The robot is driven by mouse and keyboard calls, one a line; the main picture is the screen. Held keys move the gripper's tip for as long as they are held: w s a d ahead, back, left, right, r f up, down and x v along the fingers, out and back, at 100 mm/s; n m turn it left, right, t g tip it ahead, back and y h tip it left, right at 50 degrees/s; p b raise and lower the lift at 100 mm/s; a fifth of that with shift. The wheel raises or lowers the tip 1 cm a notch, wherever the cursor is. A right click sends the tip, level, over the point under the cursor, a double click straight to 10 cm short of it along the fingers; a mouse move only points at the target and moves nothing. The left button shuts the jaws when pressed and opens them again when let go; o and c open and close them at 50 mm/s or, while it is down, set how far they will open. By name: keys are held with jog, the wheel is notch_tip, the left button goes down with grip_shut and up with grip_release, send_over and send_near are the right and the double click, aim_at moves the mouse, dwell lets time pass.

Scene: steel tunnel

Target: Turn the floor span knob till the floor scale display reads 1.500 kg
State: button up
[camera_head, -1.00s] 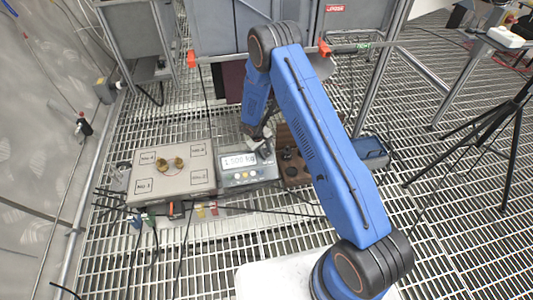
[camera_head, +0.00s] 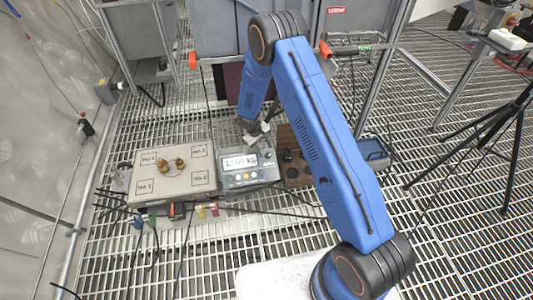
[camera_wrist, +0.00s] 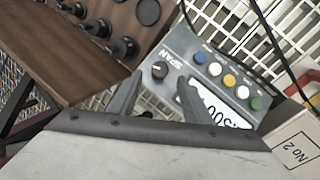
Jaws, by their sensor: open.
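The floor scale (camera_head: 236,179) is a grey box with a lit display (camera_head: 240,162) that appears to read 1.500 kg; the digits are small. In the wrist view the display (camera_wrist: 222,108) is partly hidden by a finger, with ".500" showing. The dark round span knob (camera_wrist: 160,70) sits beside the word SPAN, with a light pointer mark. My gripper (camera_wrist: 161,78) is open, its fingertips on either side of the knob in the picture. They appear apart from it, and I cannot tell the height gap. In the head view my gripper is at the scale's far edge.
Several coloured buttons (camera_wrist: 229,80) line the scale's panel. A wooden rack (camera_head: 296,172) with dark knobbed pieces stands right. Cables cross the grating; a tripod (camera_head: 500,125) stands far right.

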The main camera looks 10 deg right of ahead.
jog(key=w+v, duration=0.1)
jog(key=v, duration=1)
jog(key=shift+s+r, duration=0.35)
jog(key=shift+s, duration=0.15)
jog(key=shift+a, duration=0.15)
jog(key=s+d+r+m, duration=0.1)
jog(key=s+d+r, duration=0.4)
jog(key=r, duration=0.5)
jog(key=s+d+r+m+t+y, duration=0.1)
jog(key=s+d+r, duration=0.1)
jog(key=s+r, duration=0.65)
jog(key=s+d+r+m, duration=0.1)
jog(key=s+d+r, duration=0.25)
jog(key=r, duration=0.95)
jog(key=s+d+r+t, duration=0.1)
jog(key=s+r, duration=0.2)
jog(key=s, duration=0.7)
jog(key=s+d+r+m+t+y, duration=0.1)
jog(key=s+d+r, duration=0.1)
jog(key=s, duration=0.8)
jog(key=s+d+r+m+y, duration=0.1)
jog(key=s+r, duration=0.2)
jog(key=s, duration=0.7)
jog(key=shift+d+r+t, duration=0.3)
jog(key=shift+d+t, duration=0.1)
